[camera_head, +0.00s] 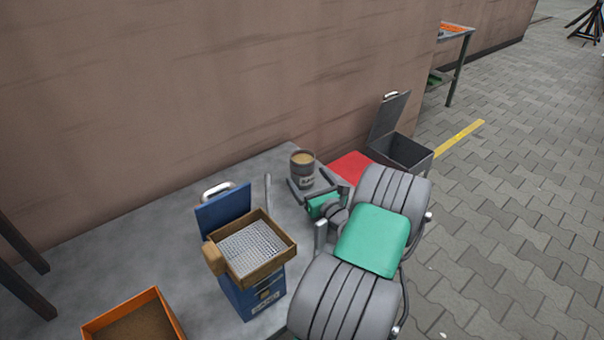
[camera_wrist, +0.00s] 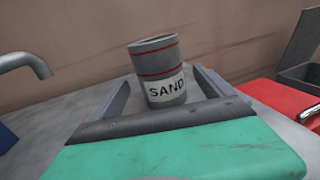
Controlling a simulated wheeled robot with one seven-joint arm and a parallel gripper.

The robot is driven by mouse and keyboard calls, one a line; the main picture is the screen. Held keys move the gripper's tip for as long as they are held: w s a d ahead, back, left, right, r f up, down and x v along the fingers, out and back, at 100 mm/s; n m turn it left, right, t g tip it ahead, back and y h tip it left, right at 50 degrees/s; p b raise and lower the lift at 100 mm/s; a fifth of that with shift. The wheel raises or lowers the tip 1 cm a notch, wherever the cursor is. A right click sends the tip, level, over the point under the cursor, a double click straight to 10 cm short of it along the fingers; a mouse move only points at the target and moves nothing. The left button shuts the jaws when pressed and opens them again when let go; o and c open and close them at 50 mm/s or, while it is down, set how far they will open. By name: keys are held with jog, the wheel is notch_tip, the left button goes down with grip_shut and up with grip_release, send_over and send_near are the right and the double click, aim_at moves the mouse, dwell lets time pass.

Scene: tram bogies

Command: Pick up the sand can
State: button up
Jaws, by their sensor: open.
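The sand can (camera_head: 303,169) is a grey cylinder standing upright on the grey table (camera_head: 150,235), open at the top with tan sand inside. In the wrist view the can (camera_wrist: 160,72) shows red bands and a white label reading SAND. My gripper (camera_head: 313,181) is open, with its two dark fingers reaching toward the can. In the wrist view the fingers (camera_wrist: 163,95) lie on either side of the can's lower part. I cannot tell whether either finger touches it. My arm hides part of the table in front of the can.
A blue box (camera_head: 262,297) with a wooden sieve tray (camera_head: 275,277) on it stands left of my arm. An orange tray (camera_head: 95,328) is at the front left. A red item (camera_head: 350,165) and an open grey box (camera_head: 405,155) are right of the can. The wall (camera_head: 150,90) rises behind.

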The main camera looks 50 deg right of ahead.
aim_at(303, 157)
jog(key=x, duration=0.4)
jog(key=shift+w+d, duration=0.1)
jog(key=shift+c, duration=0.3)
jog(key=c, duration=1.5)
jog(key=shift+r, duration=0.15)
jog(key=shift+r+p, duration=1.75)
jog(key=shift+r, duration=3.1)
